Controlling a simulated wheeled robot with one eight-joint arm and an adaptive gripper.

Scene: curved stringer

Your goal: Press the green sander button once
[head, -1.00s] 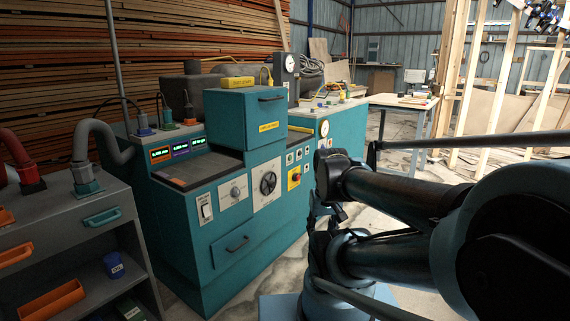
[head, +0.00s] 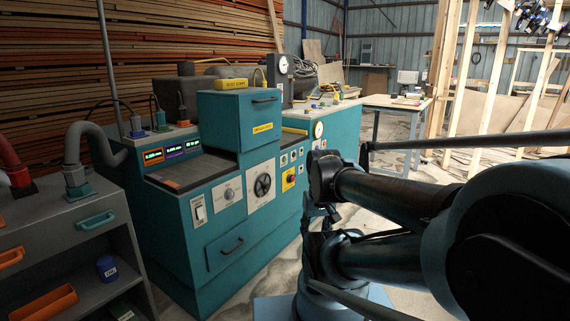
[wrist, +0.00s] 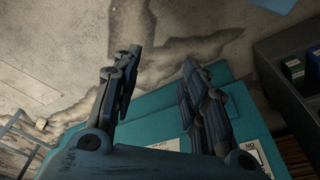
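The teal machine (head: 170,225) stands left of centre in the head view. Its front has a white switch (head: 199,210), a round dial (head: 263,186) and a yellow panel with a red knob (head: 289,179). Small coloured controls (head: 322,104) sit on the top farther back, too small to tell which is the green sander button. My gripper shows in the wrist view (wrist: 162,58), with its two dark fingers apart and nothing between them. It is over or beside a teal surface (wrist: 225,72) with white labels. In the head view my arm largely hides the gripper.
Bare concrete floor (head: 265,262) lies between the machine and my arm.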

